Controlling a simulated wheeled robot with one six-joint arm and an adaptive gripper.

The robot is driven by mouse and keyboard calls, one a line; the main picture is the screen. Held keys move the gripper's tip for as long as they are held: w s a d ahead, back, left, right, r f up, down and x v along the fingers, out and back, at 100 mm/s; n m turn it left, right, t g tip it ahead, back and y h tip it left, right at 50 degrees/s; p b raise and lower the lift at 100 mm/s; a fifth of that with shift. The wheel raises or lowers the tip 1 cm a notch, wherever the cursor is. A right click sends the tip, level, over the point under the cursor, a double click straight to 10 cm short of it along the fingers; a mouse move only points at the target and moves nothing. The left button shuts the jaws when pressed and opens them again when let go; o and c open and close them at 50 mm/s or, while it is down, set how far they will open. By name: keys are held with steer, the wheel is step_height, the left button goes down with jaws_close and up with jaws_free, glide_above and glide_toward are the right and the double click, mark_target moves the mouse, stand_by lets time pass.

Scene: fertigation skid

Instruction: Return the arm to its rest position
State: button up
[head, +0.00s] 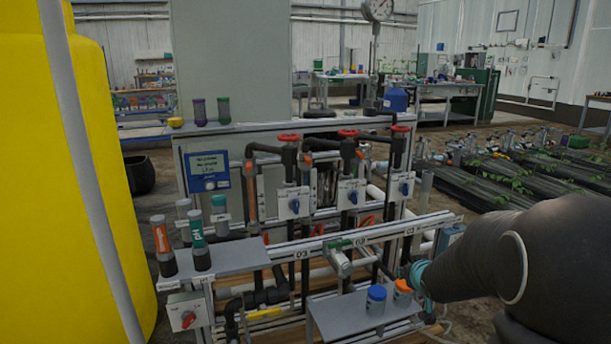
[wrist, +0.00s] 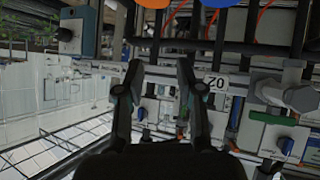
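My arm (head: 490,262) reaches in from the right edge of the head view, low in front of the skid. Its end is near the orange-capped jar (head: 403,292); the fingers cannot be made out there. In the wrist view my gripper (wrist: 160,75) shows two dark fingers spread apart with nothing between them. That view looks upside down at the skid's pipes, and orange and blue shapes (wrist: 220,3) show at its top edge. The blue-capped jar (head: 376,300) stands on the small grey front shelf (head: 340,318).
The skid's valves with red handwheels (head: 347,133) and numbered rail (head: 385,230) stand close to my arm. A left shelf (head: 225,262) holds upright bottles, including a teal pH one (head: 197,240). A yellow tank (head: 75,190) fills the left. Plant beds (head: 480,180) lie behind right.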

steer(key=s+a+m+g+h, duration=0.1)
steer(key=s+g, duration=0.2)
steer(key=s, duration=0.6)
steer(key=s+a+m+g, duration=0.1)
steer(key=s+a+g, duration=0.15)
steer(key=s, duration=0.65)
steer(key=s+a+r+y, duration=0.1)
steer(key=s+a+r, duration=0.3)
steer(key=s, duration=0.4)
steer(key=s+a+r+n+y, duration=0.1)
steer(key=s+a+r, duration=0.3)
steer(key=s, duration=0.4)
steer(key=shift+s+a, duration=0.35)
steer(key=shift+o, duration=0.4)
steer(key=shift+a, duration=0.1)
